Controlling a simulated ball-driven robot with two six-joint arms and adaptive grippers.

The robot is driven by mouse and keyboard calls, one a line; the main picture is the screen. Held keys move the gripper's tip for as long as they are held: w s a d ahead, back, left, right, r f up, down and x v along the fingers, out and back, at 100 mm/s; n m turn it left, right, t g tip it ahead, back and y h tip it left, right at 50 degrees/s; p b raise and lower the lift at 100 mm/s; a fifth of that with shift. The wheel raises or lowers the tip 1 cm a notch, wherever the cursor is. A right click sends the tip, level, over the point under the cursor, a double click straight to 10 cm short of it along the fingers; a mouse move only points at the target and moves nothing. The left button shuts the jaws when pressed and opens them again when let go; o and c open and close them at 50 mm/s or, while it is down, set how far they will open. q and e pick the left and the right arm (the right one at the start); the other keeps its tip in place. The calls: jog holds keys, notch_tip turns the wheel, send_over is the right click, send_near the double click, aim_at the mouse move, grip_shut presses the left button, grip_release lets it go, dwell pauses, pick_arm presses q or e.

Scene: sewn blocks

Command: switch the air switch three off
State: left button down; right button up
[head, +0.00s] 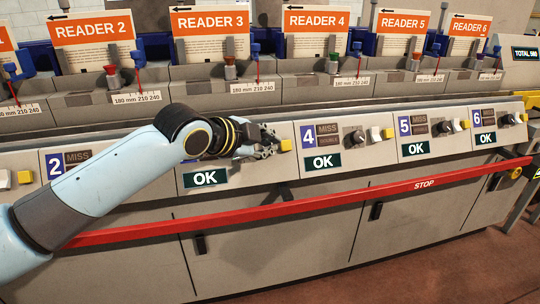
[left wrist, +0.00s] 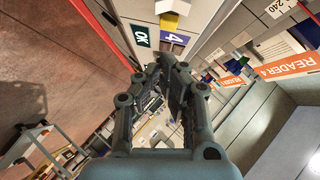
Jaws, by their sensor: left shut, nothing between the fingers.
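My left gripper is shut and empty, close to the panel face; contact cannot be told. In the left wrist view, the closed fingers (left wrist: 167,68) show below the yellow block (left wrist: 170,21) and the 4 label. My right gripper is not in view.
Panel 4 (head: 323,162) and its dark knob (head: 356,137) stand to the right, with similar panels 5 and 6 beyond. A red STOP bar (head: 330,202) runs along the front below the panels. Reader signs (head: 210,37) stand behind.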

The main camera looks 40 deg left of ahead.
pick_arm(q)
jog(key=shift+m+t+y, duration=0.3)
jog(key=shift+m+t, duration=0.2)
jog(key=shift+t, duration=0.1)
jog(key=w+f+b, duration=0.1)
jog(key=w+a+f+b, duration=0.1)
jog(key=f, duration=0.1)
jog(key=w+a+f+b, duration=0.1)
jog(key=w, duration=0.1)
jog(key=shift+w+a+f, duration=0.1)
jog(key=shift+a+f, duration=0.1)
jog(key=shift+f, duration=0.2)
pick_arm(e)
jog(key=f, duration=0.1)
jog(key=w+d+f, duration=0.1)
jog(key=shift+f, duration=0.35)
pick_arm(q)
jog(key=shift+r, duration=0.1)
jog(key=shift+r+p, duration=0.4)
jog(key=shift+p, duration=0.1)
jog(key=shift+a+r+p, duration=0.1)
jog(key=shift+r+p, duration=0.2)
jog(key=shift+r, duration=0.05)
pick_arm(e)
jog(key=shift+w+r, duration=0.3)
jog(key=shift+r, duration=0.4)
